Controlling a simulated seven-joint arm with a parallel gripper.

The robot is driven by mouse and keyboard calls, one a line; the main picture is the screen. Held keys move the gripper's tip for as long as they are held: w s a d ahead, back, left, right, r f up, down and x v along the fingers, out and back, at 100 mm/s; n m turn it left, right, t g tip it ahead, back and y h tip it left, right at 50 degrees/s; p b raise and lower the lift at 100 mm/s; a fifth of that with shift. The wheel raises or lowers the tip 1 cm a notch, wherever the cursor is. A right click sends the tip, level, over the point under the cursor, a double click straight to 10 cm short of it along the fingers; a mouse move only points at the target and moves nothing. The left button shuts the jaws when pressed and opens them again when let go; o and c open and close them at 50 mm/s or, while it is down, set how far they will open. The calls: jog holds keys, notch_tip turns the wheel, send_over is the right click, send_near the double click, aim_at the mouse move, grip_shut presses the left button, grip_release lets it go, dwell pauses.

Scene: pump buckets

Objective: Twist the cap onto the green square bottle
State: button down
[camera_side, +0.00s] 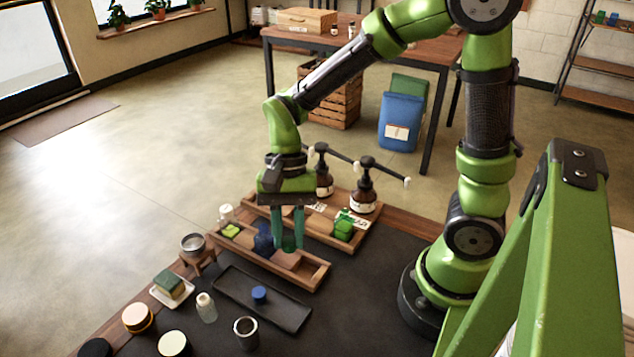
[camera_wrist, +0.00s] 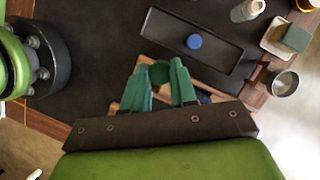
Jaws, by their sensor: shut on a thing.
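In the wrist view, a round dark green cap (camera_wrist: 160,72) sits between the teal fingertips of my gripper (camera_wrist: 159,75), which is shut on it. In the side view, my gripper (camera_side: 288,245) points straight down over the front wooden tray (camera_side: 312,277), just right of a blue bottle (camera_side: 263,240). The cap is hard to make out there against the fingers. A green square bottle (camera_side: 343,231) stands in the rear wooden tray (camera_side: 349,244), to the right of and apart from my gripper. Its top is too small to read clearly.
A blue cap (camera_side: 259,294) lies on a black tray (camera_side: 284,311) in front. A small clear bottle (camera_side: 207,309), a metal cup (camera_side: 246,331) and a sponge dish (camera_side: 172,293) stand at the front left.

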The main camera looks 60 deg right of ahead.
jog(key=d+r+m+t, duration=0.1)
jog(key=d+m, duration=0.2)
jog(key=d, duration=0.8)
jog(key=r+m, duration=0.1)
send_over(345, 212)
jog(key=shift+w+d, duration=0.15)
jog(key=shift+d, duration=0.35)
jog(key=shift+a+f+y, duration=0.1)
jog(key=shift+f+y, duration=0.2)
jog(key=shift+f, duration=1.55)
jog(key=shift+f, duration=1.15)
jog(key=c, duration=0.8)
grip_release()
